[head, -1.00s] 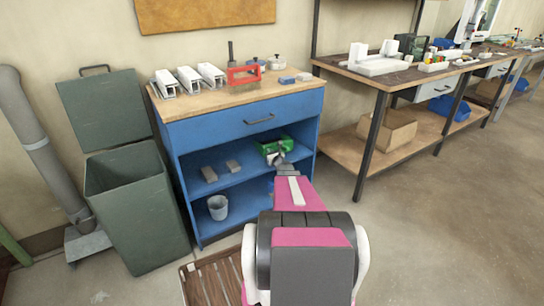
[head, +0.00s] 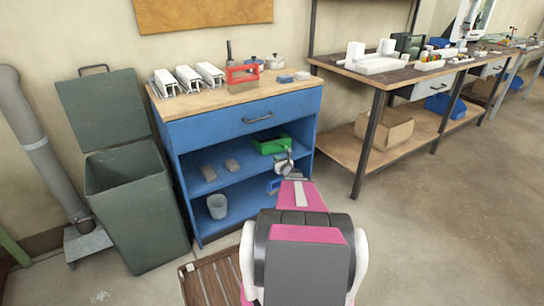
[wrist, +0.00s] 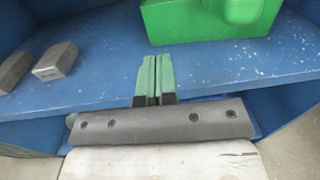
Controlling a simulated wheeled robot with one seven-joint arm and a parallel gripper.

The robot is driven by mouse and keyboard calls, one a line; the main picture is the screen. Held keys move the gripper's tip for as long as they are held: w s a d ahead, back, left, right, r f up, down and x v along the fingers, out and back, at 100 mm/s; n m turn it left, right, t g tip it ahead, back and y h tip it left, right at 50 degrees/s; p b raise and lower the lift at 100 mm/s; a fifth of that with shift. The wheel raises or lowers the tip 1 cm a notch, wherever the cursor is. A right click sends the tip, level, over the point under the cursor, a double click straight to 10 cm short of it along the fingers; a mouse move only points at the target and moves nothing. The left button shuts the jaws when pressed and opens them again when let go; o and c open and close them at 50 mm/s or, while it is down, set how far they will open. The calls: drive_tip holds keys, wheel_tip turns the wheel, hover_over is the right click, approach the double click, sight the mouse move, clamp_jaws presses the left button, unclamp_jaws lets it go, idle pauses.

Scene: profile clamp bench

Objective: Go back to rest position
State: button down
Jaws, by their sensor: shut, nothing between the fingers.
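My gripper (wrist: 156,78) shows in the wrist view with its two green fingers pressed together and nothing between them. It points at the upper shelf (wrist: 110,60) of the blue cabinet, and the green bin (wrist: 200,22) stands on that shelf just beyond the fingertips, a little to the right. In the head view my arm reaches toward the cabinet (head: 185,170), and its end is in front of the shelf opening, below the green bin (head: 270,146). The fingertips are too small to make out there.
Two grey blocks (wrist: 55,62) lie on the shelf to the left. A grey bucket (head: 217,206) stands on the lower shelf. The lidded bin (head: 135,215) is left of the cabinet, and a workbench (head: 400,75) is at the right. Open floor (head: 440,230) lies at the right front.

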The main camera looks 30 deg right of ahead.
drive_tip(key=s+a+r+n+g+y, duration=0.2)
drive_tip(key=s+a+n+g+y, duration=0.1)
drive_tip(key=a+n, duration=0.55)
drive_tip(key=s+a+r+n+g+y, duration=0.25)
drive_tip(key=a+n+g, duration=0.2)
drive_tip(key=a, duration=0.65)
drive_tip(key=s+a+r+n+g+y, duration=0.1)
drive_tip(key=s+a+n+g+y, duration=0.25)
drive_tip(key=a+n, duration=0.5)
drive_tip(key=s+a+r+n+g+h, duration=0.2)
drive_tip(key=s+a+n+g+h, duration=0.1)
drive_tip(key=s+n, duration=0.4)
drive_tip(key=s+a+r+n+g+h, duration=0.2)
drive_tip(key=s+a+n+g+h, duration=0.2)
drive_tip(key=s+a+n+h, duration=0.2)
drive_tip(key=s+n+h, duration=0.1)
drive_tip(key=s, duration=0.1)
drive_tip(key=shift+s+r, duration=0.35)
drive_tip(key=shift+s, duration=0.05)
